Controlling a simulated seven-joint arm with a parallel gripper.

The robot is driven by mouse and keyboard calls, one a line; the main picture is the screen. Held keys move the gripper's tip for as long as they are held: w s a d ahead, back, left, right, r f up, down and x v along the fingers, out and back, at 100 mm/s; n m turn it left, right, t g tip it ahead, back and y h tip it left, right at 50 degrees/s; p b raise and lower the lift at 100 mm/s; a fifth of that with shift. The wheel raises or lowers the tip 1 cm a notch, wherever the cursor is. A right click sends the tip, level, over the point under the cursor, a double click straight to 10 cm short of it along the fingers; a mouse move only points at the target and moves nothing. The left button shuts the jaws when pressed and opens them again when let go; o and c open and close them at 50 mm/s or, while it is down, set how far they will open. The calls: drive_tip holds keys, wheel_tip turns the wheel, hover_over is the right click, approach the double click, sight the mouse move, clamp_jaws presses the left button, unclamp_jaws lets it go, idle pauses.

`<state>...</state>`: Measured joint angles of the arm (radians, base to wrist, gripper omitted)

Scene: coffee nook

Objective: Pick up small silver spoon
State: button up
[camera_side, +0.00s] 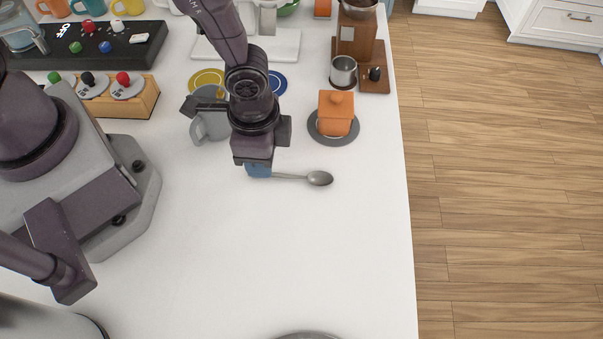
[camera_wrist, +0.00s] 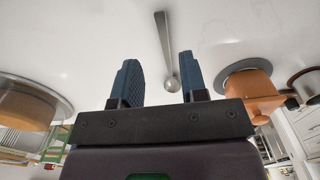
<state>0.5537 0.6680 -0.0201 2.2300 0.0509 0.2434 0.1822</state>
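The small silver spoon (camera_side: 319,178) lies on the white counter in the side view. Its bowl is to the right and its thin handle runs left toward my gripper (camera_side: 258,171), whose blue fingertips hide the handle's left end. In the wrist view, the spoon (camera_wrist: 165,45) has its handle at the top and its bowl between the fingers in the picture. My gripper (camera_wrist: 161,82) is open there, with a clear gap between its fingers. Its height above the counter is hard to tell, and no grip on the spoon shows.
An orange lidded pot (camera_side: 335,112) on a grey saucer (camera_side: 350,135) stands just behind the spoon's bowl. A grey cup (camera_side: 208,127) is behind my gripper to the left. A wooden grinder (camera_side: 357,40) and a metal cup (camera_side: 343,72) stand farther back. The front counter is mostly clear.

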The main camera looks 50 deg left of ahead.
sight(291, 178)
drive_tip(key=shift+a+f, duration=0.15)
drive_tip(key=shift+f, duration=1.2)
drive_tip(key=shift+a+f, duration=0.15)
drive_tip(key=shift+f, duration=1.15)
clamp_jaws()
